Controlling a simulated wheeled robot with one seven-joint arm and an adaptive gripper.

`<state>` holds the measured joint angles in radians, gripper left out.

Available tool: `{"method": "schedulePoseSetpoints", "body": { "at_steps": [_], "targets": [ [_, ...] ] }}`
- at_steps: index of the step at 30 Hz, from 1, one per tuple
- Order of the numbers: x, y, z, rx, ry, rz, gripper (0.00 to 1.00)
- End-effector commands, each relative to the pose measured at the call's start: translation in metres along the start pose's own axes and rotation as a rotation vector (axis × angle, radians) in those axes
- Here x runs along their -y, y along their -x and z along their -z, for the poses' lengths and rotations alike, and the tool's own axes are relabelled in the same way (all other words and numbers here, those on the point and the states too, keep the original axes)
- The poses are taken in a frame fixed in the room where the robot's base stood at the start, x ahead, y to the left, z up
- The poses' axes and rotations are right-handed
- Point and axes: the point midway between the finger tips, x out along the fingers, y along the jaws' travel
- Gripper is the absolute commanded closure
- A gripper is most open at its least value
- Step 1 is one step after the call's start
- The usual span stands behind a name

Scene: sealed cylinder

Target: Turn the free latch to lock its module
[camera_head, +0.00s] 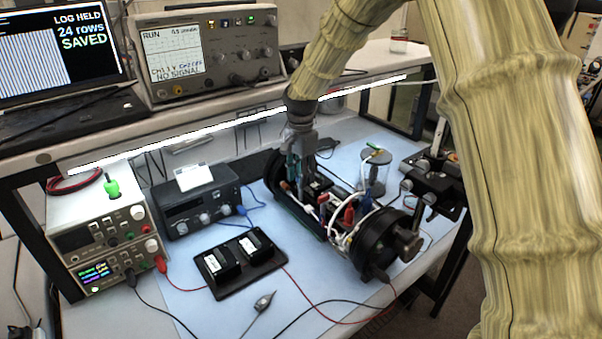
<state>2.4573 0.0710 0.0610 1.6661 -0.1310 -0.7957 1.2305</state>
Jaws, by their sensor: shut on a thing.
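The opened black cylinder (377,240) lies on the light blue mat (245,310), with modules, coloured parts and white wiring in its long bay. My gripper (302,180) points down into the far half of this bay. Its jaws are shut on a small part there, which seems to be the free latch; the fingers hide most of it, and its angle cannot be told. A dark module (318,187) sits just right of the fingers. A red upright part (349,215) stands nearer the round end cap.
A black tray (214,284) with two dark blocks lies left of the cylinder. Power supplies (105,240) stand at left. Red and black leads cross the front mat.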

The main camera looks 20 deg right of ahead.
Motion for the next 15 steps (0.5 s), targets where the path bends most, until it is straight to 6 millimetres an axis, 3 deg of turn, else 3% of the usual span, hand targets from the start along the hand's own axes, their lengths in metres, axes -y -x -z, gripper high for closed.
{"method": "schedulePoseSetpoints", "body": {
  "at_steps": [15],
  "targets": [
    [-0.0024, -0.0023, -0.0008, 0.005, 0.440, -0.007, 0.90]
  ]
}}
